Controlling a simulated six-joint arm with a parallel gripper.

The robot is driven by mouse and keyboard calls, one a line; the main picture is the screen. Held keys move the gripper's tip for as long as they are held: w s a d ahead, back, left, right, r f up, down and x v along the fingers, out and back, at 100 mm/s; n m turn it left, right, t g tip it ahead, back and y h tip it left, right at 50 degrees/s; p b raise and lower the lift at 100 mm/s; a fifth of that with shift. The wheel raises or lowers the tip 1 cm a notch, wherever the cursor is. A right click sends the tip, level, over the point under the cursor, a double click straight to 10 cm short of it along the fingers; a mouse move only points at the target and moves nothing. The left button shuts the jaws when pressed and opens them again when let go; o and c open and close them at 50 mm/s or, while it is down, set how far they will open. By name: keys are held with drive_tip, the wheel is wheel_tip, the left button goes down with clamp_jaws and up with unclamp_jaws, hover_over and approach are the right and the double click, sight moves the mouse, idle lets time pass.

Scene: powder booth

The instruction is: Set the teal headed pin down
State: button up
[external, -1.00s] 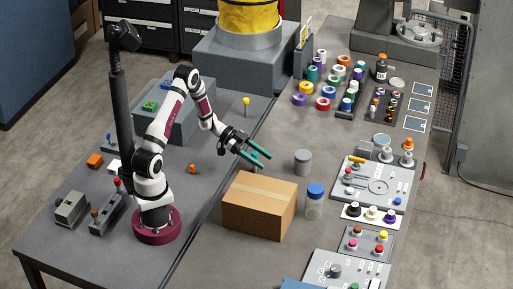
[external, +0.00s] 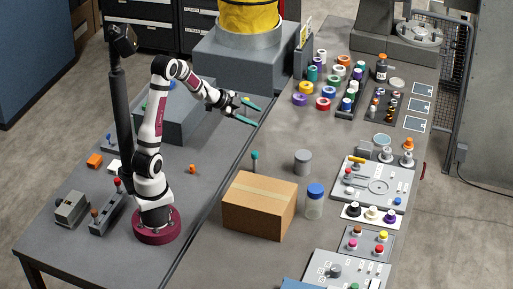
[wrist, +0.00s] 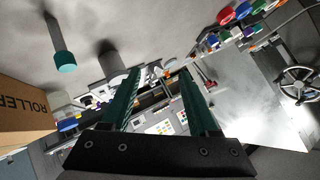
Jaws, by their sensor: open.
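The teal headed pin (external: 255,161) stands upright on the table, just behind the cardboard box. In the wrist view the pin (wrist: 64,60) shows at the upper left, with its grey shaft and teal head, clear of the fingers. My gripper (external: 249,114) has teal fingers, is open and empty, and is up and behind the pin, well apart from it. The fingers also show in the wrist view (wrist: 158,92), spread with nothing between them.
The cardboard box (external: 259,207) is in front of the pin. A grey cylinder (external: 303,162) and a blue-lidded jar (external: 314,202) stand to the right. A small orange piece (external: 192,169) lies to the left. The table between the pin and my gripper is clear.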

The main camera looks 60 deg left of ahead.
drive_tip(key=s+r+n+g+y, duration=0.3)
drive_tip(key=s+r+n+y, duration=0.1)
drive_tip(key=s+r+y, duration=0.25)
drive_tip(key=s+d+f+g+h, duration=0.1)
drive_tip(key=s+d+f+g, duration=0.1)
drive_tip(key=s+d, duration=0.5)
drive_tip(key=s+d+f+g+h, duration=0.1)
drive_tip(key=s+d+g, duration=0.4)
drive_tip(key=s, duration=1.2)
drive_tip(key=shift+s+d+f+n+g+h, duration=0.3)
drive_tip(key=shift+s+d+f+n+h, duration=0.15)
drive_tip(key=shift+d, duration=0.5)
